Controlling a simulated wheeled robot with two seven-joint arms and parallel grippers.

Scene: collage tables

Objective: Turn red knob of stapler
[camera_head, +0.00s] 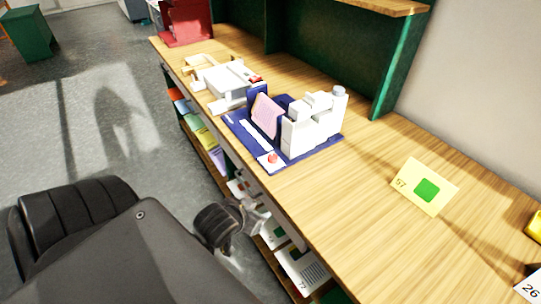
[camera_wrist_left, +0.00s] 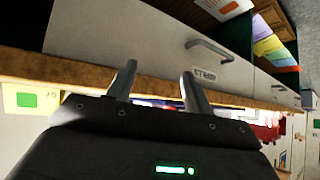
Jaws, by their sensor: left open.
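A machine with a dark blue base (camera_head: 240,129) and white blocks stands on the wooden counter; it appears to be the stapler. A round red knob (camera_head: 272,157) sits on a white plate at its front corner. My left gripper (camera_head: 257,215) is beside the counter's front edge, lower than the knob and apart from it. In the left wrist view my left gripper (camera_wrist_left: 158,82) shows two spread fingers with nothing held between them, facing the counter edge and a white drawer front. The knob cannot be made out there. My right gripper is not in view.
The wooden counter (camera_head: 340,215) is clear right of the machine up to a yellow card (camera_head: 425,187) with a green square. A white device (camera_head: 226,80) with a red part stands behind the machine. A drawer handle (camera_wrist_left: 210,48) sticks out near my left fingers.

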